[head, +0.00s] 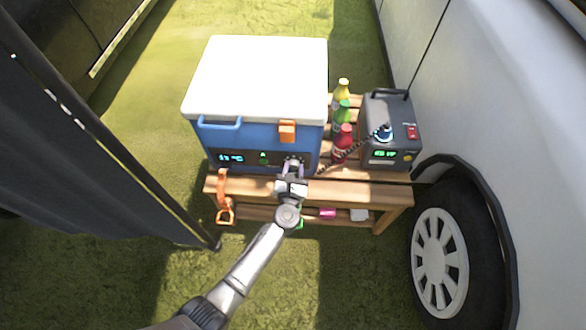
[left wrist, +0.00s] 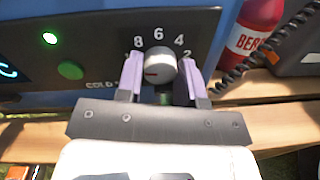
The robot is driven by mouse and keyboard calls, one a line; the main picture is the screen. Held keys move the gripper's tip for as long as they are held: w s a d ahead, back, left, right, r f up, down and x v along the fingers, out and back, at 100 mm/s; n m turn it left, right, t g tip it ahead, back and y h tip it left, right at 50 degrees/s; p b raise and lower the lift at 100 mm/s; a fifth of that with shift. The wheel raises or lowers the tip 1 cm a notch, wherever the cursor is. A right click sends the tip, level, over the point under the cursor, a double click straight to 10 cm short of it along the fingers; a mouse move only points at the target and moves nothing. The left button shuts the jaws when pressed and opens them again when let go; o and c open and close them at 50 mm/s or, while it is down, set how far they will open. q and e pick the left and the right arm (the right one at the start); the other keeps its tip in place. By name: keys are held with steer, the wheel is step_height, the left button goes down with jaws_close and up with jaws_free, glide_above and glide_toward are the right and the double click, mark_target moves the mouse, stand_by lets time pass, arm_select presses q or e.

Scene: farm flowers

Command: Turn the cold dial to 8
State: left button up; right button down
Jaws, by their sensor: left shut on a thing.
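The cold dial (left wrist: 160,66) is a round grey knob on the dark front panel (left wrist: 95,38) of the blue cooler. The numbers 8, 6, 4 and 2 arc around it from left to right. A short red mark on the knob points left; I cannot tell exactly which number it lines up with. My left gripper (left wrist: 163,72) has its two purple fingers on either side of the knob, shut on it. In the head view, the left gripper (head: 293,170) is at the panel's right end and mostly hides the dial. My right gripper is not in view.
The cooler (head: 255,80) with a white lid stands on a wooden table (head: 350,190). Several bottles (head: 342,140) and a grey power box (head: 390,130) with a coiled cord stand to its right. An orange strap (head: 224,200) hangs in front. A vehicle wheel (head: 440,262) is at right.

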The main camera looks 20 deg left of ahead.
arm_select(q)
steer(key=shift+r+m+p, duration=0.2)
steer(key=shift+m+p, duration=0.95)
steer(key=shift+m, duration=0.25)
steer(key=m+p, duration=0.1)
steer(key=m, duration=0.1)
steer(key=shift+m+p, duration=0.35)
steer(key=shift+m, duration=0.05)
steer(key=shift+f+m+p, duration=0.15)
steer(key=shift+m+p, duration=0.35)
steer(key=shift+m, duration=0.4)
steer(key=o, duration=0.9)
